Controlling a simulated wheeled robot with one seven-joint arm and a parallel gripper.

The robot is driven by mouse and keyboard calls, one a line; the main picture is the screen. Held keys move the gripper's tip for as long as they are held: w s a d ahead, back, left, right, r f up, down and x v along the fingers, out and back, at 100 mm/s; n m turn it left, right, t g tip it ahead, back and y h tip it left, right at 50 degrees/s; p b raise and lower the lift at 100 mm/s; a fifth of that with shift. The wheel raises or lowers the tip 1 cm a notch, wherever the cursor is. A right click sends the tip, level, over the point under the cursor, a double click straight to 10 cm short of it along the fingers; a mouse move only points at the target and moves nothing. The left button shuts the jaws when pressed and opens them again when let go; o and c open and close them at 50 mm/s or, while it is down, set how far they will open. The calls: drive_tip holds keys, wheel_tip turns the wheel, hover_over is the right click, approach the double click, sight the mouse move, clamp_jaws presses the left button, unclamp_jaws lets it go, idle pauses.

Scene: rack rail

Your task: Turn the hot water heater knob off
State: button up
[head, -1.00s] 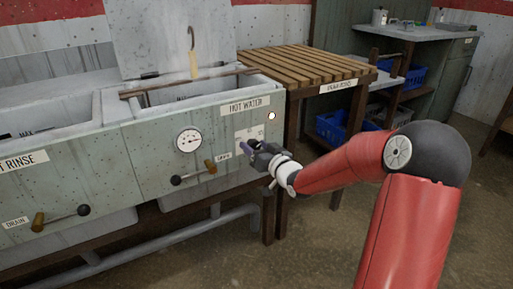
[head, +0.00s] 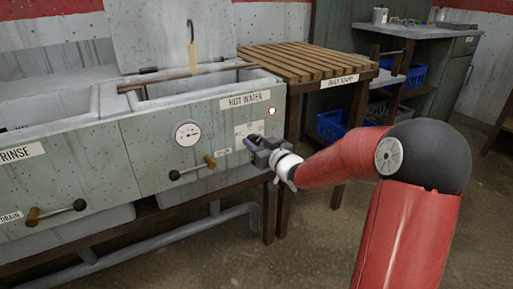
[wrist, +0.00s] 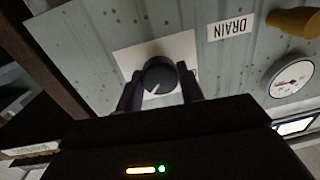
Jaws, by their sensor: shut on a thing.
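The heater knob (wrist: 159,77) is a round dark knob with a white pointer line, on a pale plate (wrist: 127,59) in the wrist view. My gripper (wrist: 160,90) is shut on the knob, with one dark finger on each side of it. In the head view my gripper (head: 254,145) is at the panel below the HOT WATER label (head: 249,99) and hides the knob. A small lamp (head: 272,111) glows above the plate.
A dial gauge (head: 188,134) and a drain lever (head: 192,168) are on the panel left of my gripper. A slatted wooden table (head: 310,65) stands to the right. The floor (head: 310,245) in front is clear.

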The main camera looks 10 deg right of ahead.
drive_tip(key=n+b, duration=0.1)
drive_tip(key=n, duration=0.1)
drive_tip(key=n+b, duration=0.1)
drive_tip(key=b, duration=0.1)
drive_tip(key=n+b, duration=0.2)
drive_tip(key=shift+a+f+n, duration=0.1)
drive_tip(key=shift+f+n, duration=0.15)
drive_tip(key=shift+n, duration=0.05)
drive_tip(key=n+b, duration=0.3)
drive_tip(key=n, duration=0.1)
drive_tip(key=shift+r+h, duration=0.15)
drive_tip(key=shift+h, duration=0.15)
drive_tip(key=n, duration=0.5)
drive_tip(key=shift+a+h, duration=0.1)
drive_tip(key=shift+h, duration=0.2)
drive_tip(key=n, duration=0.5)
drive_tip(key=shift+s+h, duration=0.1)
drive_tip(key=shift+h, duration=0.2)
drive_tip(key=shift+n, duration=0.4)
drive_tip(key=o, duration=1)
